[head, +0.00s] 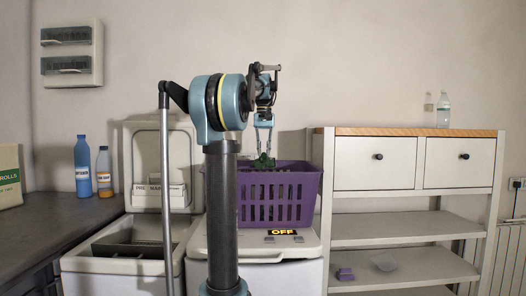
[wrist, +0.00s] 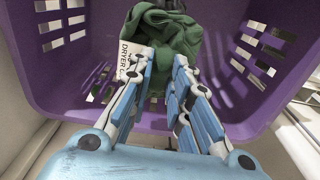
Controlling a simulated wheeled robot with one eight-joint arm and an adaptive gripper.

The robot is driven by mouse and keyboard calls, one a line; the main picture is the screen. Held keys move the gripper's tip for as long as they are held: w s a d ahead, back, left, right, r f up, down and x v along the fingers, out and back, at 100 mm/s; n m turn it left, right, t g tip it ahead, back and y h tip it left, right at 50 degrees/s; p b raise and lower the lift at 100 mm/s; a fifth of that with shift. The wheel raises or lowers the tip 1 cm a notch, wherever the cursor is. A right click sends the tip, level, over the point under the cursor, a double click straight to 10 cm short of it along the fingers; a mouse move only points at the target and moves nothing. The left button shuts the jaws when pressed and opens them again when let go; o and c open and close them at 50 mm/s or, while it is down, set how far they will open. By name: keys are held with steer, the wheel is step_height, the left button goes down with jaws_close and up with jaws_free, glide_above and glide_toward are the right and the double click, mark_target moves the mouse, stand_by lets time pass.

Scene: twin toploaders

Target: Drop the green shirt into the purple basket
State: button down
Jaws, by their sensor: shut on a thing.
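The green shirt (wrist: 165,32) is bunched up between the fingertips of my gripper (wrist: 160,65), with a white tag lettered "DRYER" showing at its left. The purple basket (wrist: 75,100) fills the wrist view around and below the shirt. In the head view the basket (head: 277,208) stands on the closed lid of the right toploader, and my gripper (head: 264,150) is above its opening. The green shirt (head: 264,161) shows there at about the height of the basket's rim. My gripper is shut on the shirt. The basket's floor is mostly hidden in the head view.
The left toploader (head: 125,247) has its lid up. A shelf unit (head: 410,205) stands close on the right, with clear bottles on top (head: 443,110). Blue (head: 82,166) and orange-labelled (head: 103,172) bottles stand on the dark counter (head: 60,225) at left.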

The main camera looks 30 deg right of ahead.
steer(key=c, duration=1.4)
jaws_free()
step_height(320, 180, up, 12)
